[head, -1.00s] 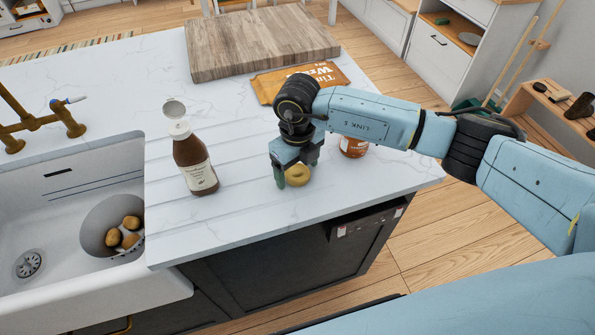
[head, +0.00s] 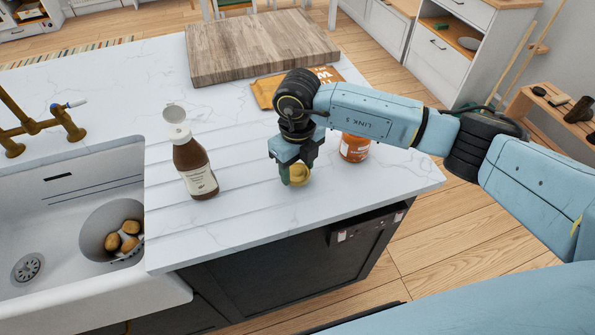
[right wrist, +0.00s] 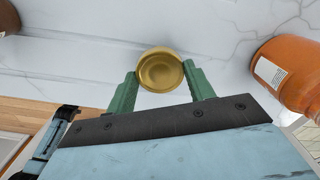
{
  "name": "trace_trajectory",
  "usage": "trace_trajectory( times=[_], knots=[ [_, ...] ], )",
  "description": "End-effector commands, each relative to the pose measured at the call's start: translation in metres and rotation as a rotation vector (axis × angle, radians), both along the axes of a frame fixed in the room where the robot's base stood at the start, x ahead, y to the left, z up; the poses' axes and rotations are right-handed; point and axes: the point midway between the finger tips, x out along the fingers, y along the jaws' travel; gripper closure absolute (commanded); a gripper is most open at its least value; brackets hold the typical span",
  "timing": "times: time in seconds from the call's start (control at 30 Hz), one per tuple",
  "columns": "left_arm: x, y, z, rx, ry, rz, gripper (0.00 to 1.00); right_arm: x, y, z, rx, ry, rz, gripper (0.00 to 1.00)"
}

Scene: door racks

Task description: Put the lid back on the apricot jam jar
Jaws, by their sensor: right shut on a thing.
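The gold lid (head: 300,174) is between the green fingers of my right gripper (head: 293,177), low over the counter near its front edge. In the right wrist view the lid (right wrist: 160,71) shows its round, recessed face, and the right gripper (right wrist: 161,82) is shut on it from both sides. The apricot jam jar (head: 355,147) is an orange jar with a white label, standing on the counter just right of the gripper, partly behind my arm. It also shows in the right wrist view (right wrist: 290,70) at the right; its top is hidden. My left gripper is not in view.
A brown bottle (head: 195,168) with a white cap stands left of the gripper. Behind lie an orange-brown packet (head: 265,90) and a wooden board (head: 258,45). The sink (head: 65,200) with a bowl of potatoes (head: 100,222) is at the left. The counter (head: 240,215) around the lid is clear.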

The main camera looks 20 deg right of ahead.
Motion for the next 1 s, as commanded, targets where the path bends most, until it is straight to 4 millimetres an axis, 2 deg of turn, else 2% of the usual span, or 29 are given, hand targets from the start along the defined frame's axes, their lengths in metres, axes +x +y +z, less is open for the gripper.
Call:
trace_trajectory(
  times=[0.2, 0.4, 0.57, 1.0],
  knots=[
    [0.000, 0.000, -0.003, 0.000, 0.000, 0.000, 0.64, 0.001, 0.000, 0.046, 0.001, -0.005, 0.000, 0.68],
    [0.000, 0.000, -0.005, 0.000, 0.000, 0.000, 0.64, 0.001, 0.000, 0.075, 0.001, -0.003, 0.000, 0.68],
    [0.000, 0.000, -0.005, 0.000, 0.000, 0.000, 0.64, 0.000, 0.000, 0.082, 0.000, -0.001, -0.001, 0.68],
    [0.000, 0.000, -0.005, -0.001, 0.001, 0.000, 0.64, 0.000, -0.002, 0.082, 0.000, -0.001, 0.046, 0.68]
  ],
)
